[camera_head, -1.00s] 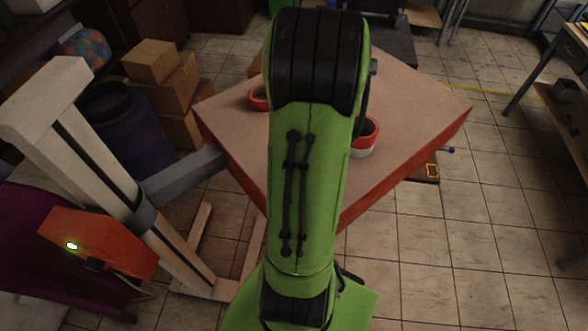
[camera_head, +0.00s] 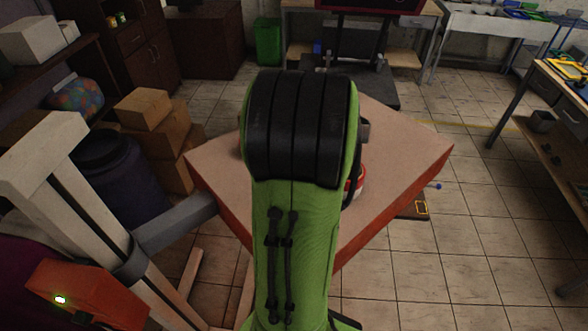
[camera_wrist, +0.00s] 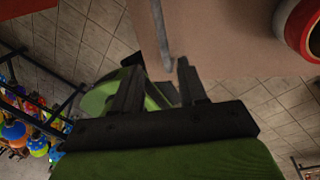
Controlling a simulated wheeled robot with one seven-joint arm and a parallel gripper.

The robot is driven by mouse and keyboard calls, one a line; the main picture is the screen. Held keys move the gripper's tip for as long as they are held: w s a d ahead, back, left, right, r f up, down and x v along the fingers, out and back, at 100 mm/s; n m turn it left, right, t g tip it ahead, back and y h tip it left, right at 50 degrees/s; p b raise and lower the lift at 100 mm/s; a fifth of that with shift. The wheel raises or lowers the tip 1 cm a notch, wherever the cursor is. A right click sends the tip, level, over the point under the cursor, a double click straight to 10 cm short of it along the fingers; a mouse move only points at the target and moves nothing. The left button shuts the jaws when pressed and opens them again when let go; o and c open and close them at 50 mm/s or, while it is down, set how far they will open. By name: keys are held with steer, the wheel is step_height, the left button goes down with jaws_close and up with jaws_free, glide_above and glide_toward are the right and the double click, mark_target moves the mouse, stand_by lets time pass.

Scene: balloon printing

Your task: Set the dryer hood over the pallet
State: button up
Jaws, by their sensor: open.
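A large square slab (camera_head: 400,150) with a pale brown top and orange sides looks like the dryer hood. A grey bar (camera_head: 175,222) appears to join it to a cream post (camera_head: 75,195) on the left. The slab's top also fills the upper right of the wrist view (camera_wrist: 225,40). I cannot pick out the pallet with certainty. My gripper (camera_wrist: 160,82) is open at the slab's edge. A thin grey rod (camera_wrist: 161,40) points down toward the gap between the fingertips; I cannot tell whether they touch it. My arm hides the gripper in the head view.
A red-and-white tape roll (camera_head: 358,182) lies on the slab; it also shows in the wrist view (camera_wrist: 292,25). Cardboard boxes (camera_head: 150,125) and a dark barrel (camera_head: 115,180) stand at left. An orange box (camera_head: 85,292) with a lit lamp is by the post.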

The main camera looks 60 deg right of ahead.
step_height(320, 180, up, 6)
steer(key=d+p, duration=0.1)
steer(key=shift+s+r, duration=0.2)
steer(key=shift+s, duration=0.05)
steer(key=shift+w, duration=0.1)
